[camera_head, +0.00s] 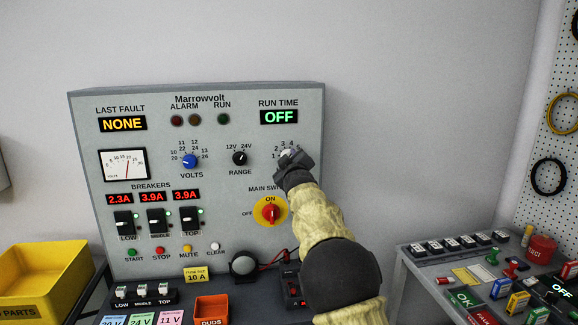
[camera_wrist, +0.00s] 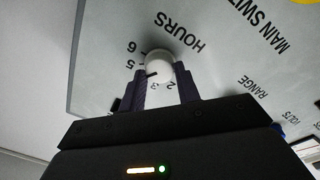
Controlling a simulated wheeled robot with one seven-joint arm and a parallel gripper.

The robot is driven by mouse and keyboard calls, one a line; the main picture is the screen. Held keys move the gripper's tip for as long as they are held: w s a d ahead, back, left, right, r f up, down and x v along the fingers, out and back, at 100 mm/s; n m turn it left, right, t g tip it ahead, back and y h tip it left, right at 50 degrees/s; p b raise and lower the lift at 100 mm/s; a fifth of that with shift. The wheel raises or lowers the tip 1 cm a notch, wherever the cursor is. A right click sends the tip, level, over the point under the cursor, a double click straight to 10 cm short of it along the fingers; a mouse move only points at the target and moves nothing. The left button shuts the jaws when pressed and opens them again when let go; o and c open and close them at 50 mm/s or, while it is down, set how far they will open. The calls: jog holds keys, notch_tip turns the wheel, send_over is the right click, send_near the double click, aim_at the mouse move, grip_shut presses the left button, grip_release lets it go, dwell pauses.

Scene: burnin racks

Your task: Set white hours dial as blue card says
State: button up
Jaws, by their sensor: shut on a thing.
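The white hours dial (camera_head: 287,153) is at the upper right of the grey panel, mostly covered by my gripper (camera_head: 291,163) in the head view. In the wrist view my gripper (camera_wrist: 163,74) is shut on the white dial (camera_wrist: 160,63), one finger on each side. A black pointer mark on the dial points down-left, between the printed 5 and 3; the 4 is hidden by a finger there. The blue card (camera_head: 112,321) lies at the bottom left of the head view. Its top line seems to read 20 V; the rest is cut off.
The run time display (camera_head: 279,117) reads OFF. The red main switch (camera_head: 270,211) is just below my gripper, and the range knob (camera_head: 239,158) and blue volts knob (camera_head: 190,161) are to its left. A cluttered side table (camera_head: 410,262) stands at right.

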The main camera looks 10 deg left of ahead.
jog(key=m, duration=1.1)
jog(key=shift+d+f+m, duration=0.1)
jog(key=shift+m, duration=0.2)
jog(key=o, duration=1)
jog(key=shift+c, duration=0.2)
jog(key=b+v, duration=0.5)
jog(key=v, duration=1.2)
jog(key=shift+s+r, duration=0.25)
jog(key=shift+r, duration=0.25)
